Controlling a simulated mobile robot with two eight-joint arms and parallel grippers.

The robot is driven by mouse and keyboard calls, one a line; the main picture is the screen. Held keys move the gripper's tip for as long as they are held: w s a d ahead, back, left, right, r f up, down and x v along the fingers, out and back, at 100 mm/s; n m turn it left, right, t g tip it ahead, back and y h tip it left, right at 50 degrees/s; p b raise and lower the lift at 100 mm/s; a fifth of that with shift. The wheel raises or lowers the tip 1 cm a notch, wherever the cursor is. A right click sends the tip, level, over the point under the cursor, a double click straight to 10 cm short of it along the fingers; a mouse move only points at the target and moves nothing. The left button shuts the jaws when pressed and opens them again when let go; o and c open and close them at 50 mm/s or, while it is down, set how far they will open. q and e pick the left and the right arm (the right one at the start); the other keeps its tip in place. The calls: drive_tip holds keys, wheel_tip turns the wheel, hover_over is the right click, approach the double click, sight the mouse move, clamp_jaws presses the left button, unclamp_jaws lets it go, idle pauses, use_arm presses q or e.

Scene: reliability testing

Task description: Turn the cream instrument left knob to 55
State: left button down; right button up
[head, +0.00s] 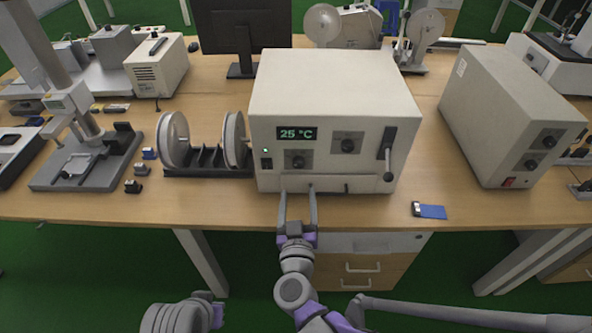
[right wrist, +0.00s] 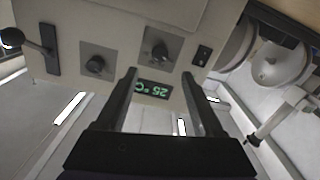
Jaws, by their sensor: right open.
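The cream instrument (head: 335,90) stands on the table with a lit display (head: 297,133) reading 25 °C. Its left knob (head: 298,162) sits on a grey plate below the display. In the right wrist view, where the panel appears upside down, the left knob (right wrist: 159,50) lies just beyond the fingertips, beside the display (right wrist: 153,89). My right gripper (head: 298,190) is open and empty, in front of the panel's lower edge, below the left knob. It also shows in the right wrist view (right wrist: 159,75), fingers apart.
The instrument's right knob (head: 348,146) and a black lever (head: 388,150) are on the same panel. Reels on a black rack (head: 205,160) stand close on the left. A second cream box (head: 510,115) stands right. A blue card (head: 431,211) lies near the table's front edge.

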sight(299, 165)
drive_tip(key=w, duration=0.9)
drive_tip(key=shift+w, duration=0.15)
drive_tip(key=shift+c, duration=0.2)
clamp_jaws()
